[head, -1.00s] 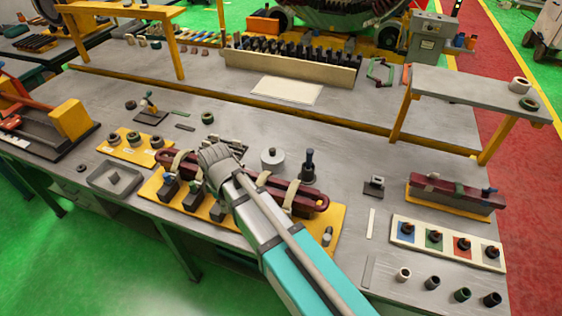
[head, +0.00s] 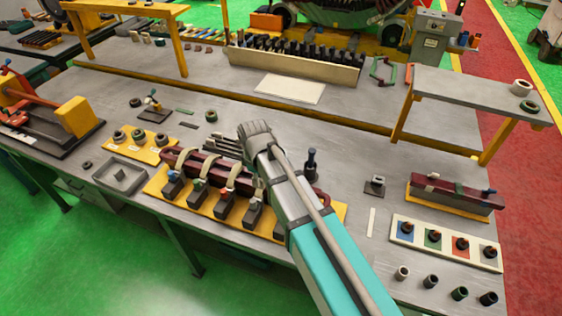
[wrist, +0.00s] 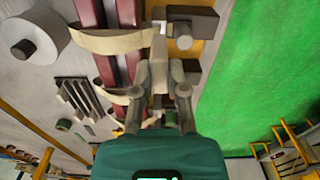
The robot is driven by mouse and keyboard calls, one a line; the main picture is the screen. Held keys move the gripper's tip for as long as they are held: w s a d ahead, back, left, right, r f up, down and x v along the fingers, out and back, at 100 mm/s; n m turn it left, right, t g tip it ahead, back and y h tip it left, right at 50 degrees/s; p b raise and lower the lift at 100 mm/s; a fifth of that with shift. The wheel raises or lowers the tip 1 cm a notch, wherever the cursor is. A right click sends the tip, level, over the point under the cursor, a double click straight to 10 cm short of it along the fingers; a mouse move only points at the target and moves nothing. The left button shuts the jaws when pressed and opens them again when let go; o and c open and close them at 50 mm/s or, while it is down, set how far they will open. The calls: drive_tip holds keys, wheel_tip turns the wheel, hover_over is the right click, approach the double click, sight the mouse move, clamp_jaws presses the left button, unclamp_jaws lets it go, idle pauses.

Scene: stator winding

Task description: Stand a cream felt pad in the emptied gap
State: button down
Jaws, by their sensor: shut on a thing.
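My gripper (wrist: 158,88) is shut on a small upright cream pad (wrist: 158,50) in the wrist view. The pad is beside the dark red coil (wrist: 127,25), close to a dark block (wrist: 193,22) on the coil's right. Cream bands (wrist: 105,41) wrap the coil's bars. In the head view the coil (head: 210,165) lies along a yellow board (head: 160,193) with several dark blocks (head: 224,207) in front. I cannot tell which gap is the emptied one.
A grey metal cylinder (wrist: 25,38) and a slotted dark part (wrist: 80,98) lie left of the coil in the wrist view. A dark upright tool (head: 311,163) stands right of my arm. A grey tray (head: 120,177) is at the left.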

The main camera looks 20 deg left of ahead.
drive_tip(key=w+d+r+p, duration=0.1)
drive_tip(key=w+d, duration=0.4)
drive_tip(key=w, duration=0.1)
drive_tip(key=shift+r+m, duration=0.3)
drive_tip(key=shift+m, duration=0.1)
drive_tip(key=shift+f, duration=0.3)
drive_tip(key=shift+f+b, duration=3.65)
drive_tip(key=shift+b, duration=0.2)
drive_tip(key=c, duration=0.6)
unclamp_jaws()
